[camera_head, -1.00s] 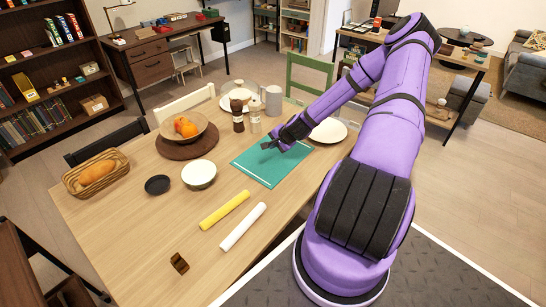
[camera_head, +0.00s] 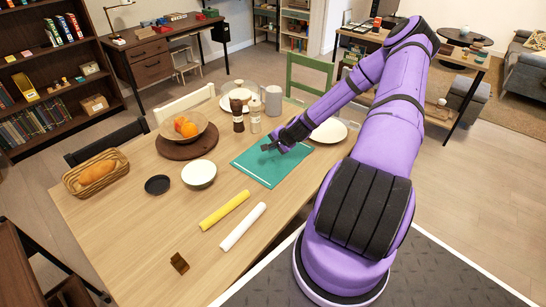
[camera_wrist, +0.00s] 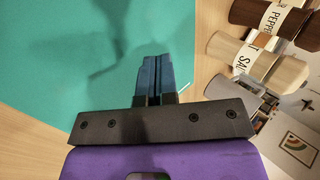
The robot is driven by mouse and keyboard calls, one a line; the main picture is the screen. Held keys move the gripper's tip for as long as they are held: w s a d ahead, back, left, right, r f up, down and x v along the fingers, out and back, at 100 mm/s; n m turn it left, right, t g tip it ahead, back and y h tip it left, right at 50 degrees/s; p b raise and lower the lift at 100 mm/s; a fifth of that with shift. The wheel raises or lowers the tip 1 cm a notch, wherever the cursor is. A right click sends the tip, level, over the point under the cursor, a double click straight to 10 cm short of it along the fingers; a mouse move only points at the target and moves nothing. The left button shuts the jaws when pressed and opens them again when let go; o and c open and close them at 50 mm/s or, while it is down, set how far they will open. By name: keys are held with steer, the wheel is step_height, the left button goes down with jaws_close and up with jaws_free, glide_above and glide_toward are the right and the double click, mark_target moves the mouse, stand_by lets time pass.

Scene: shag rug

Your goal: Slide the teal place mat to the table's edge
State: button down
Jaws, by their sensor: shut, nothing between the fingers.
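The teal place mat (camera_head: 268,172) lies flat on the wooden table, towards its right side in the head view. In the wrist view the teal mat (camera_wrist: 45,60) fills much of the upper left. My gripper (camera_head: 267,147) is over the far part of the mat, fingers pointing down towards it. In the wrist view my gripper (camera_wrist: 155,60) has its two fingers together with nothing between them, and a shadow falls on the mat beyond the tips. I cannot tell whether the tips touch the mat.
Salt (camera_head: 255,122) and pepper (camera_head: 238,115) mills stand just behind the mat. A white plate (camera_head: 329,131) lies to its right. A yellow roll (camera_head: 225,210) and a white roll (camera_head: 243,226) lie in front, left of it. The table's near left part has bare wood.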

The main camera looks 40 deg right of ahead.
mark_target(290, 164)
steer(key=shift+f, duration=1.45)
stand_by(0.3)
steer(key=shift+s, duration=0.1)
steer(key=shift+s+d+f, duration=0.1)
steer(key=shift+s+d, duration=0.1)
steer(key=shift+s, duration=1.05)
steer(key=shift+s+d, duration=0.15)
steer(key=shift+s, duration=1.05)
steer(key=shift+s+d, duration=0.2)
steer(key=shift+s, duration=1.05)
steer(key=shift+s+d, duration=0.15)
steer(key=shift+s, duration=1.05)
steer(key=shift+w+r, duration=0.1)
steer(key=shift+r, duration=3.5)
